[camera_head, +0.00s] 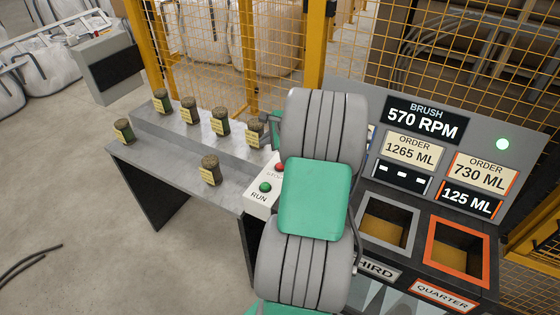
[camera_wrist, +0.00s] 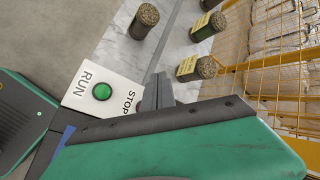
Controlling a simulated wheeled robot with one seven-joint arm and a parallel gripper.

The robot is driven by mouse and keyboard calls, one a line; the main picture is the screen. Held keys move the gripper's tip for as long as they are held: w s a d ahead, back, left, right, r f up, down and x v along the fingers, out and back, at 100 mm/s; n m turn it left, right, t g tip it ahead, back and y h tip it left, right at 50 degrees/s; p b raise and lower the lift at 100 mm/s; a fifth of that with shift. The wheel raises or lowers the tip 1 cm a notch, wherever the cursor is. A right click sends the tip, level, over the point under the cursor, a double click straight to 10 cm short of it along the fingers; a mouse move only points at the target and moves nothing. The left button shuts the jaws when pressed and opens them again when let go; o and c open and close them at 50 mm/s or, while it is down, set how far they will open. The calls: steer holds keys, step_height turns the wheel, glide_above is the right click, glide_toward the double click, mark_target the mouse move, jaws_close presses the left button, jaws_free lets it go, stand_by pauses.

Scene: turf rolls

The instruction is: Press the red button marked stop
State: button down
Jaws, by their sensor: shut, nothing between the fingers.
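A white button box (camera_head: 262,200) stands at the right end of the grey bench, partly hidden behind my arm. The red stop button (camera_head: 279,167) shows on it, with its label partly covered. The green RUN button (camera_head: 265,187) is nearer on the same box.
Several small turf rolls with yellow tags, one here (camera_head: 210,170), stand on the bench (camera_head: 190,160). A yellow mesh fence (camera_head: 230,60) runs behind. A panel with displays (camera_head: 425,120) and an orange-rimmed bin (camera_head: 458,252) are at right. Floor at left is mostly clear.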

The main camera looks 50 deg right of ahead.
steer(key=s+d+f+m+t, duration=0.1)
steer(key=s+d+m, duration=0.1)
steer(key=d, duration=0.3)
steer(key=shift+d+f+m+h, duration=0.2)
steer(key=shift+d+m+h, duration=0.15)
steer(key=shift+m, duration=0.45)
steer(key=shift+s+f, duration=0.1)
steer(key=shift+s, duration=0.05)
steer(key=b, duration=0.6)
glide_above(277, 163)
steer(key=s, duration=0.3)
steer(key=f, duration=0.6)
steer(key=shift+w+f, duration=0.2)
steer(key=shift+f, duration=1.1)
steer(key=shift+f+b, duration=0.3)
steer(key=shift+f, duration=0.1)
steer(key=shift+f, duration=0.5)
